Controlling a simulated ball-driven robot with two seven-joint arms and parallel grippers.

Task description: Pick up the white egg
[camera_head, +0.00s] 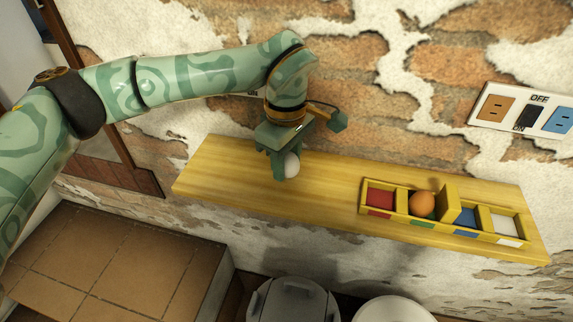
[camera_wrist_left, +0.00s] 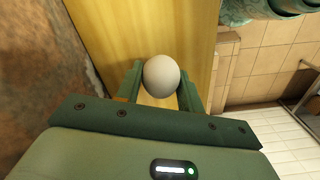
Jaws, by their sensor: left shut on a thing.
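The white egg (camera_head: 292,165) is between the fingers of my left gripper (camera_head: 284,168), over the left part of the yellow wooden shelf (camera_head: 225,175). In the left wrist view the white egg (camera_wrist_left: 161,76) sits between the two green fingertips (camera_wrist_left: 160,88), with the shelf (camera_wrist_left: 190,35) behind it. The left gripper is shut on the egg. I cannot tell whether the egg touches the shelf. My right gripper is not in view.
A yellow box (camera_head: 370,209) with red, green, blue and white compartments stands on the shelf's right part. A brown egg (camera_head: 421,203) sits in the green-marked compartment. A socket panel (camera_head: 523,110) is on the brick wall. Grey lidded bin (camera_head: 293,299) stands below.

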